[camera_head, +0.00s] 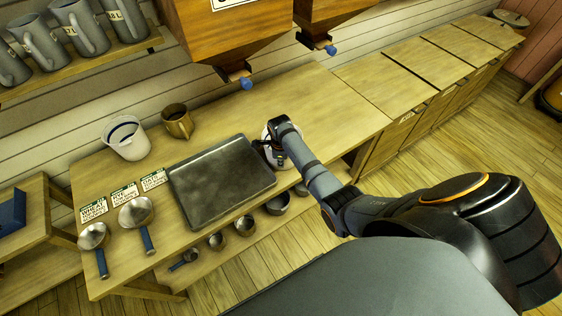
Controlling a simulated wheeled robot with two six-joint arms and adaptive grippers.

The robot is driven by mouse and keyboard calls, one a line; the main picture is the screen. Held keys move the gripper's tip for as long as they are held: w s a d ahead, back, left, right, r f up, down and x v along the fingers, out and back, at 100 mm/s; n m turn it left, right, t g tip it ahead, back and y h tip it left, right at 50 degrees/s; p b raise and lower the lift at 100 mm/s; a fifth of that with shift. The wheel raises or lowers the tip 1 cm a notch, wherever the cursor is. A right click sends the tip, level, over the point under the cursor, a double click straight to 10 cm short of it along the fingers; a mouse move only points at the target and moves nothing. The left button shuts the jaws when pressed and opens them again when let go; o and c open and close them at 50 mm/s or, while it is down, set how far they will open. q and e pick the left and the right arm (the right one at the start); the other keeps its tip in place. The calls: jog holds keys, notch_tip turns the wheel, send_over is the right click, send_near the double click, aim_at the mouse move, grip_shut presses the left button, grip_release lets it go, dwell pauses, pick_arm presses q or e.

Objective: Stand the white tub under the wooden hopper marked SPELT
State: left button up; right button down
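A white, bucket-like tub (124,147) stands upright on the bench at the back left, beside a brass mug. A second pale, rounded thing (265,134) shows at my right gripper, mostly hidden by it; I cannot tell what it is. My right gripper (277,158) points down at the bench, just right of the dark slab. Its fingers are too small and covered to tell open from shut. Two wooden hoppers with blue-tipped spouts hang above the bench, one at left (222,45) and one at right (325,15). Their markings are cut off or unreadable. My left gripper is out of view.
A dark slab (221,180) lies on the bench (335,120). The brass mug (178,122), scoops (136,211) and label cards (124,194) are to its left. Metal bowls stand on the shelf below. Bench top under the hoppers is mostly clear. Wooden bins (400,83) line the right.

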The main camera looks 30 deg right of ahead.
jog(key=c, duration=1.5)
grip_release()
jog(key=shift+f, duration=0.1)
